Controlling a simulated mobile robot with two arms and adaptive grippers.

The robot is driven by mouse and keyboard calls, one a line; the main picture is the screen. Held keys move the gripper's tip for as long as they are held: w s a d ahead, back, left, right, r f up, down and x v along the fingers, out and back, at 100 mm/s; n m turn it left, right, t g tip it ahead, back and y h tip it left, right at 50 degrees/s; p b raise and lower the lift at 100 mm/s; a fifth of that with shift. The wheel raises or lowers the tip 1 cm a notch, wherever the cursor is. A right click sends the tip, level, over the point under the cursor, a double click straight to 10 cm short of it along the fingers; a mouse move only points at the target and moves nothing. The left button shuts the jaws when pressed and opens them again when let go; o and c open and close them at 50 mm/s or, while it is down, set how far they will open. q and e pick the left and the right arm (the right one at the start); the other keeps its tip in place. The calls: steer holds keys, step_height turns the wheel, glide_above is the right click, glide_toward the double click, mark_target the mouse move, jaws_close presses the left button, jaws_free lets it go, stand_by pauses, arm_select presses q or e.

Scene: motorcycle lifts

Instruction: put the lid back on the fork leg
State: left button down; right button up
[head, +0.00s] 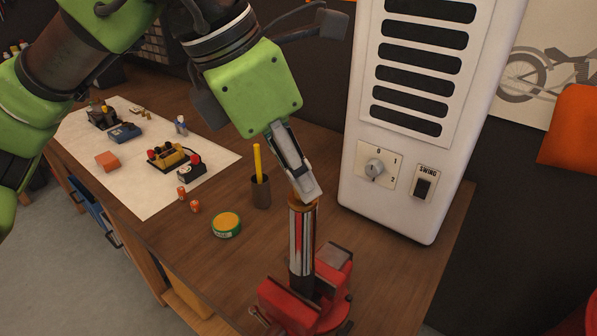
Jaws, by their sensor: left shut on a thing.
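The fork leg (301,245) is a shiny chrome tube standing upright in the red vise (293,304) at the front of the bench. A brass-orange lid (299,203) shows as a thin rim at the top of the tube. My left gripper (306,194) comes down from above and is shut on the lid, its fingers covering most of it. The lid is at the tube's mouth; I cannot tell whether it is seated or just above. My right gripper is out of view.
A white heater (423,190) stands close to the right of the gripper. A dark cup (261,193) with a yellow pencil and a green-yellow tin (227,224) stand to the left. A white mat (142,190) holds several small parts.

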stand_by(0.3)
arm_select(q)
steer(key=c, duration=1.4)
jaws_free()
steer(key=shift+o, duration=0.2)
steer(key=shift+r+p, duration=2.3)
steer(key=shift+r, duration=1.25)
steer(key=shift+c, duration=0.4)
jaws_close()
